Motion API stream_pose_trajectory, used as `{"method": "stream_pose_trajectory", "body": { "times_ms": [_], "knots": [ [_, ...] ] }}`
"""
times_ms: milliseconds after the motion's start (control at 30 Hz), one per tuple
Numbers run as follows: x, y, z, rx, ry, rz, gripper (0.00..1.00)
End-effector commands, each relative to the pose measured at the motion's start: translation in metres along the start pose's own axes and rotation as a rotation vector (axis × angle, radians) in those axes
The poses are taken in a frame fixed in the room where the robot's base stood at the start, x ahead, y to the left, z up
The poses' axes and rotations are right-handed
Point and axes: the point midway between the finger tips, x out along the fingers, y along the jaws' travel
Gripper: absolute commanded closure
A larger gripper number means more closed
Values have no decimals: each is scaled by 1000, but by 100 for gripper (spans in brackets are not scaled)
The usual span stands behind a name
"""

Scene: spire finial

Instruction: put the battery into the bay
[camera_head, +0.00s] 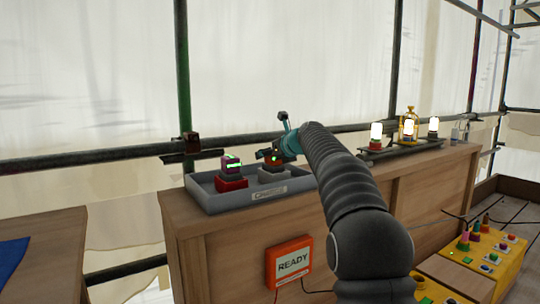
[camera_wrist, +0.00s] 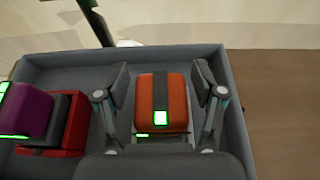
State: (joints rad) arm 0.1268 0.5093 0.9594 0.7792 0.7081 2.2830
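An orange battery (camera_wrist: 163,100) with a dark stripe and a lit green patch stands in a light grey holder (camera_head: 272,175) in the grey tray (camera_head: 215,199). It also shows in the head view (camera_head: 272,158), partly covered by my arm. My gripper (camera_wrist: 160,82) is open, one finger on each side of the orange battery, with a narrow gap visible on both sides. A purple battery (camera_wrist: 25,110) with green lights sits in a red holder (camera_wrist: 72,125) to the left; it also shows in the head view (camera_head: 231,163). I cannot tell which opening is the bay.
The tray stands on a wooden cabinet (camera_head: 240,235) with an orange READY box (camera_head: 289,262) on its front. Lit lamps (camera_head: 409,128) stand on a rack behind my arm. Yellow control boxes (camera_head: 490,262) are at the lower right. A pole rises behind the tray.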

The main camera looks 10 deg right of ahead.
Motion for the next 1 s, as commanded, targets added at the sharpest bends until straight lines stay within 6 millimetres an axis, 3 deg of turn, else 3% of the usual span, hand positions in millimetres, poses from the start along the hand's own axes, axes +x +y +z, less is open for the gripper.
{"method": "stream_pose_trajectory", "body": {
  "times_ms": [367, 800, 1000],
  "knots": [
    [-9, -1, 1, 0, -1, -1, 31],
    [-88, 0, 0, 0, -2, -2, 31],
    [-112, -1, 0, 1, 0, -2, 31]
  ]
}}
